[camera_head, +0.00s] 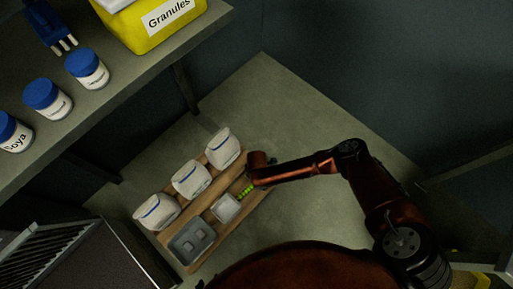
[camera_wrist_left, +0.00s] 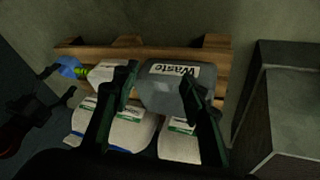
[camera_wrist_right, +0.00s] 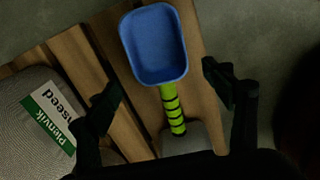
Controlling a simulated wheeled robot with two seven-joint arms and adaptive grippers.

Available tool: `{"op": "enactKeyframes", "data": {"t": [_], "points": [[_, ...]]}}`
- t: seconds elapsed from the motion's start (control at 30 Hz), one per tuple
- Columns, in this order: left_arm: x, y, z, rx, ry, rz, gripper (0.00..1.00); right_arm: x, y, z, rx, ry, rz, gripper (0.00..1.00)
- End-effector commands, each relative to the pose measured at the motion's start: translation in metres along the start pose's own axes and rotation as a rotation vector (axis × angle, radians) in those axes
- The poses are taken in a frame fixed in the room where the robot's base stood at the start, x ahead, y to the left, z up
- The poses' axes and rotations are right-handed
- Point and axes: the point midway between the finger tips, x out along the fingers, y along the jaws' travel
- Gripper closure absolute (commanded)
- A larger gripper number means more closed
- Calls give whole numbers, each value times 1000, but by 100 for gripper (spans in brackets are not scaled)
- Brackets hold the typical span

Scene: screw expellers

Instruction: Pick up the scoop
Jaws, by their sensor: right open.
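The scoop has a blue bowl (camera_wrist_right: 155,45) and a green, black-banded handle (camera_wrist_right: 173,108), whose lower end meets a pale container at the bottom of the right wrist view. My right gripper (camera_wrist_right: 163,86) is open, its fingers on either side of the scoop and apart from it. In the head view my right arm hides the bowl; part of the green handle (camera_head: 246,191) shows. In the left wrist view the blue bowl (camera_wrist_left: 69,67) shows small at the left. My left gripper (camera_wrist_left: 160,80) is open and empty above the bags and waste bin.
A wooden rack (camera_head: 258,197) holds white bags (camera_head: 190,179), a small pale container (camera_head: 227,209) and a grey waste bin (camera_head: 190,243). A shelf (camera_head: 115,95) with blue-capped jars (camera_head: 88,69) and a yellow Granules box (camera_head: 150,30) overhangs the left. The table (camera_head: 280,110) behind is clear.

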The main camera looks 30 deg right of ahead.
Motion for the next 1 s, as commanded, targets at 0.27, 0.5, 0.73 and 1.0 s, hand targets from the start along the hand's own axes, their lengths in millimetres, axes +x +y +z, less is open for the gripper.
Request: {"op": "enactKeyframes", "data": {"t": [0.27,0.5,0.73,1.0], "points": [[38,-12,10,17,113,-8,60,35,-4,2,0,1,-7,25],[48,-19,13,37,175,-18,60,47,-2,2,1,1,-3,25],[47,-20,12,39,183,-19,60,46,-1,2,1,1,-1,25],[47,-20,12,39,182,-19,60,46,-1,2,0,1,-2,41]]}}
